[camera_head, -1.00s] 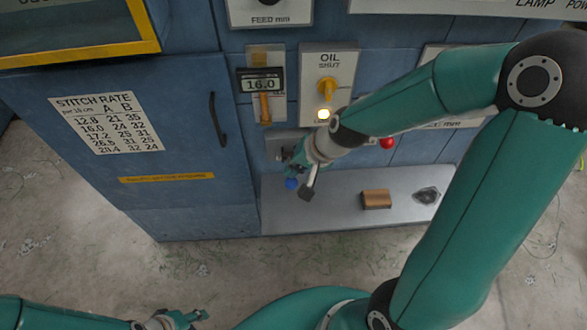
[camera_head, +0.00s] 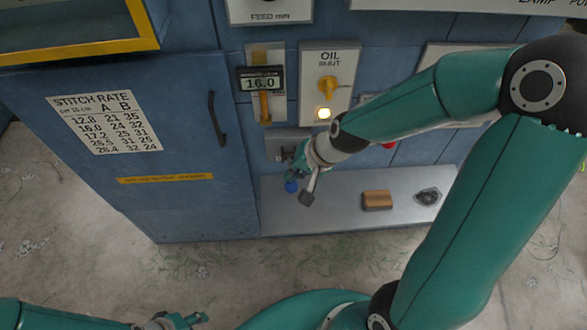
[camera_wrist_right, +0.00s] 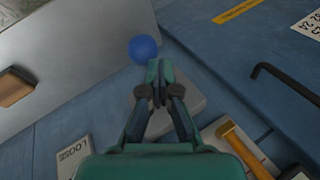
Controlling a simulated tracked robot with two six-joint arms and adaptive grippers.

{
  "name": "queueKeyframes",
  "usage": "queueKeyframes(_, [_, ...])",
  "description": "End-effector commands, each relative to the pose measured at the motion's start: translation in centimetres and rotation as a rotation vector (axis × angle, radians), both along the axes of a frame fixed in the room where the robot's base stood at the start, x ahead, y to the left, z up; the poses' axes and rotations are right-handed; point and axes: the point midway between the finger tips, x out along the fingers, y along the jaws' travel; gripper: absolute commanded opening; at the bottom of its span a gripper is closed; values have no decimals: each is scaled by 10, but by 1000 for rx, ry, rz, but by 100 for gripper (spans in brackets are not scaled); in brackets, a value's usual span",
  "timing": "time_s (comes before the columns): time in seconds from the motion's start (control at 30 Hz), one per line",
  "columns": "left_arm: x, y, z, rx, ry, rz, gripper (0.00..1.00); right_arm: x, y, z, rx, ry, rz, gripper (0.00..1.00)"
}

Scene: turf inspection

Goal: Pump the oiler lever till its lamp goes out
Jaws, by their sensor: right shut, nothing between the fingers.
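The oiler lever's blue ball knob (camera_head: 291,186) hangs in front of a grey plate (camera_head: 280,142) low on the blue machine. The knob also shows in the right wrist view (camera_wrist_right: 143,49). The lamp (camera_head: 324,113) under the yellow OIL valve handle (camera_head: 327,86) is lit. My right gripper (camera_head: 293,174) is just above the knob. In the right wrist view its fingertips (camera_wrist_right: 157,68) are together and empty beside the ball; whether they touch it I cannot tell. My arm hides part of the lever. My left gripper (camera_head: 185,320) is at the bottom edge, its jaws unclear.
A grey shelf (camera_head: 340,215) below holds a brown block (camera_head: 377,200) and a dark round piece (camera_head: 428,196). A red knob (camera_head: 389,146) is partly behind my right arm. A black cabinet handle (camera_head: 217,118) and a 16.0 display (camera_head: 260,84) are to the left.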

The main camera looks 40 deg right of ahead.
Motion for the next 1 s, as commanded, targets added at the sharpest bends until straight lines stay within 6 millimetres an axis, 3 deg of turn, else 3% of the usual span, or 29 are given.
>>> queueKeyframes(1.0, [0, 0, -12, 0, 0, 0, 40, -6, 3, -13, 1, 4, 2, 0])
